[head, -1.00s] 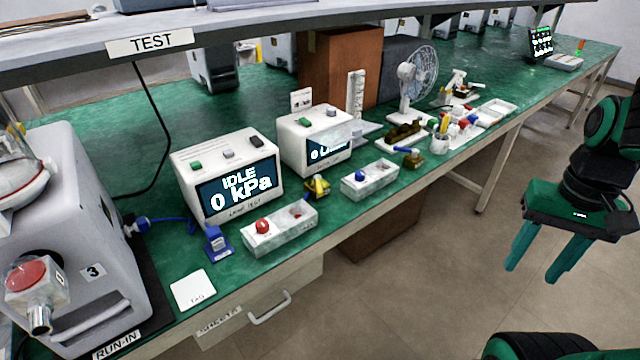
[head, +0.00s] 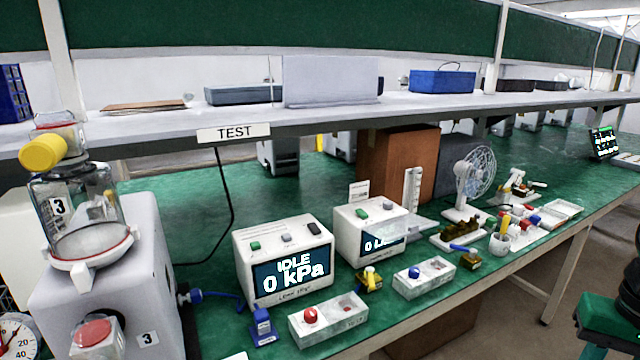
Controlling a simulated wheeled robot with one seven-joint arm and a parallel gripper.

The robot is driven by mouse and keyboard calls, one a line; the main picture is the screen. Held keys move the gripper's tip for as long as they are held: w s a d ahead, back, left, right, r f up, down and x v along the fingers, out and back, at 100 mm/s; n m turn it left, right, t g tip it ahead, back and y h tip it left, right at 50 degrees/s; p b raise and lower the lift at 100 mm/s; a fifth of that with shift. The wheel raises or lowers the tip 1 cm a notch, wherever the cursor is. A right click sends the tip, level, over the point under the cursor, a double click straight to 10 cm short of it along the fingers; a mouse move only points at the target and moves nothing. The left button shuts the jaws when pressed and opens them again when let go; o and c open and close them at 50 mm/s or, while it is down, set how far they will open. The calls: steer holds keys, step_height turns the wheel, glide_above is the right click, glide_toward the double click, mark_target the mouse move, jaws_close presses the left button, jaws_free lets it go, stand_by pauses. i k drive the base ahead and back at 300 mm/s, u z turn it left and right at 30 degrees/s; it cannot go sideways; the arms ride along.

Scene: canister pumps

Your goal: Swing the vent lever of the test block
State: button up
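A small brass-coloured block with a blue lever (head: 463,249) lies on the green bench, right of a white box with a blue knob. A small blue block (head: 263,326) stands at the front left beside the display unit, near a blue hose. A small block with a yellow top (head: 370,279) sits between the two white boxes. No label shows which one is the test block.
A display unit reading IDLE 0 kPa (head: 284,263) and a second unit (head: 369,231) stand behind the white boxes (head: 328,321) and (head: 424,277). A canister pump (head: 105,275) fills the left. A fan (head: 474,180) stands further back. A shelf (head: 440,105) overhangs the bench.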

mark_target(369, 271)
steer(key=u, duration=2.45)
steer(key=k, duration=1.45)
steer(key=z, duration=1.55)
steer(key=i, duration=1.55)
